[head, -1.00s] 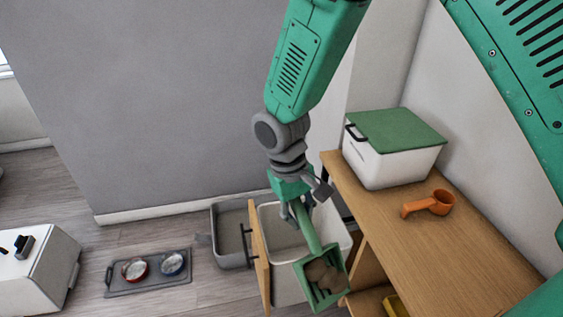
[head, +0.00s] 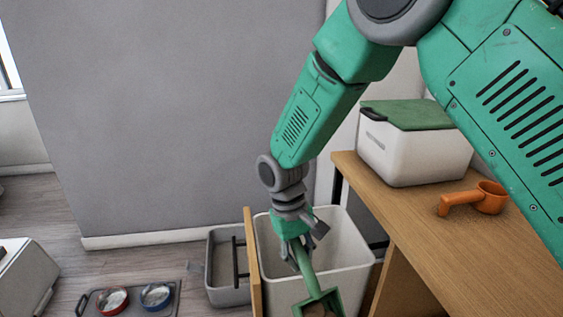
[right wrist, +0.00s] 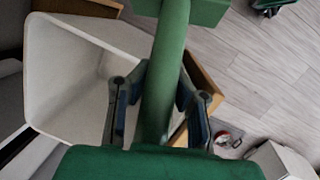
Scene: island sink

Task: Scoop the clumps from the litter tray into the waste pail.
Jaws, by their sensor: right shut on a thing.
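My right gripper (head: 297,244) is shut on the handle of a green scoop (head: 318,297). The handle (right wrist: 166,70) runs between the fingers in the right wrist view. The scoop head hangs low, cut off by the picture's bottom edge, with a little brown clump material (head: 318,311) showing in it. The tall white waste pail (head: 345,240) stands behind the gripper and scoop; its open mouth (right wrist: 75,65) shows in the right wrist view. A grey open tray (head: 222,292), perhaps the litter tray, is left of the pail; its contents are not clear. My left gripper is not in view.
A wooden panel (head: 253,270) with a dark handle stands between tray and pail. The wooden counter (head: 440,250) at right bears a white box with a green lid (head: 415,150) and an orange scoop (head: 480,198). Two bowls on a mat (head: 130,300) lie at lower left.

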